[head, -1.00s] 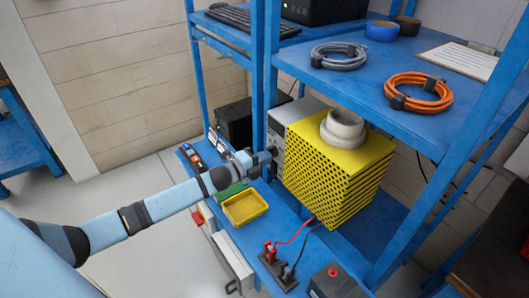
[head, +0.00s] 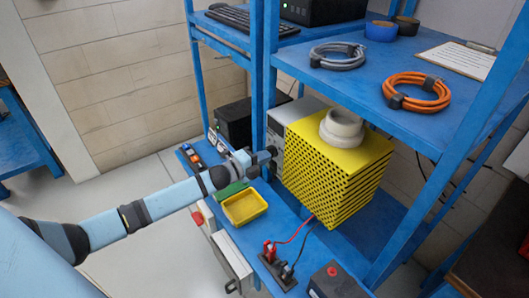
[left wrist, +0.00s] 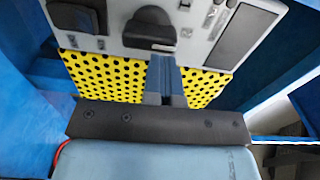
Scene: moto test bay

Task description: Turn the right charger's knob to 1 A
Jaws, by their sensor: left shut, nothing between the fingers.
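A grey charger (head: 309,106) stands on the blue bench, beside the yellow perforated box. In the left wrist view its grey front panel (left wrist: 192,42) fills the top, with a round black knob (left wrist: 149,30) near the middle. My left gripper (head: 268,156) is in front of that panel. In the left wrist view its fingers (left wrist: 163,62) are shut together and empty, with the tips at the lower edge of the knob. I cannot tell whether they touch it. The knob's scale is not readable, and the gripper hides the knob in the head view. My right gripper is not in view.
The yellow perforated box (head: 335,180) carries a white ring (head: 342,128). A yellow tray (head: 244,207) lies below my left wrist. Red and black leads run to a socket block (head: 279,272). A black box (head: 235,124) stands behind. A blue upright (head: 266,70) is close to the gripper.

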